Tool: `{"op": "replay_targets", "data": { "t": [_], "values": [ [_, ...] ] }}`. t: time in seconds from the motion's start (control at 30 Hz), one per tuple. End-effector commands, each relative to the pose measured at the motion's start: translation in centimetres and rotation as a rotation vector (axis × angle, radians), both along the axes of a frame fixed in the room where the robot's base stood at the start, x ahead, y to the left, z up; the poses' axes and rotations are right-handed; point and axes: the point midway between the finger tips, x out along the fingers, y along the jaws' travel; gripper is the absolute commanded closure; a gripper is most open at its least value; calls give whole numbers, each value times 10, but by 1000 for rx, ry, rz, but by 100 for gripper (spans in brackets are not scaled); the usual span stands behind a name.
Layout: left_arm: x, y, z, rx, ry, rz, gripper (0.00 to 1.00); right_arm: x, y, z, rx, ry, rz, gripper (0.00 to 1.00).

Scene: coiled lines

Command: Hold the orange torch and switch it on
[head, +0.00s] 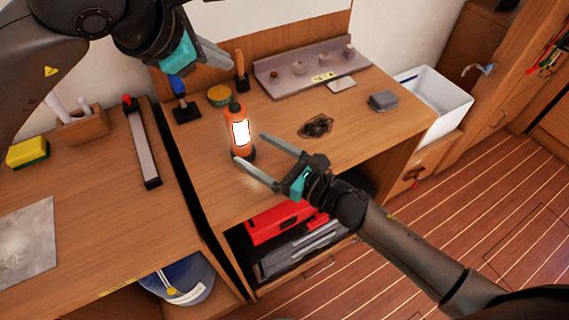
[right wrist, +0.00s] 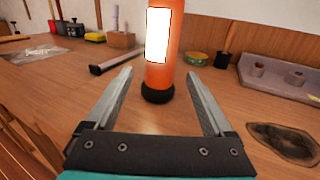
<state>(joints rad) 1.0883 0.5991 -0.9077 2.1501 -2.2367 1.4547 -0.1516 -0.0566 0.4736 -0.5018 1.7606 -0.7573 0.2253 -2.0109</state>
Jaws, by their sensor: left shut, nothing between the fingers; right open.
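The orange torch (head: 239,118) stands upright on the wooden bench, with a dark base and a bright white panel on its side. In the right wrist view the torch (right wrist: 163,60) rises just beyond and between the fingertips; its top is cut off. My right gripper (head: 249,155) is open, its fingers pointing at the torch's lower part. In the right wrist view the right gripper (right wrist: 160,75) has nothing visible clamped in it. My left gripper (head: 232,61) is shut and empty, above the bench and higher than the torch.
A blue-handled tool (head: 182,103) and a green-and-orange tub (head: 219,96) stand behind the torch. A grey rack (head: 310,72) runs along the back. A dark burnt-looking patch (head: 316,126) and a grey block (head: 382,100) lie to the right. A clamp-like bar (head: 143,145) lies left.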

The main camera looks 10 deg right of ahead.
Motion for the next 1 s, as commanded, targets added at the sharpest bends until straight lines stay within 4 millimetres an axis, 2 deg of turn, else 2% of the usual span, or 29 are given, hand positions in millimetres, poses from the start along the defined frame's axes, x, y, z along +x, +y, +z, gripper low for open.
{"op": "replay_targets", "data": {
  "t": [0.2,0.4,0.6,1.0],
  "values": [
    [0,0,0,0,0,0,100,-28,-25,-1,0,4,-2,14],
    [0,0,0,0,0,0,100,-45,-40,0,1,2,0,14],
    [0,0,0,0,0,0,100,-52,-47,0,0,0,0,14],
    [0,0,0,0,0,0,100,-53,-48,0,0,0,0,14]
  ]
}}
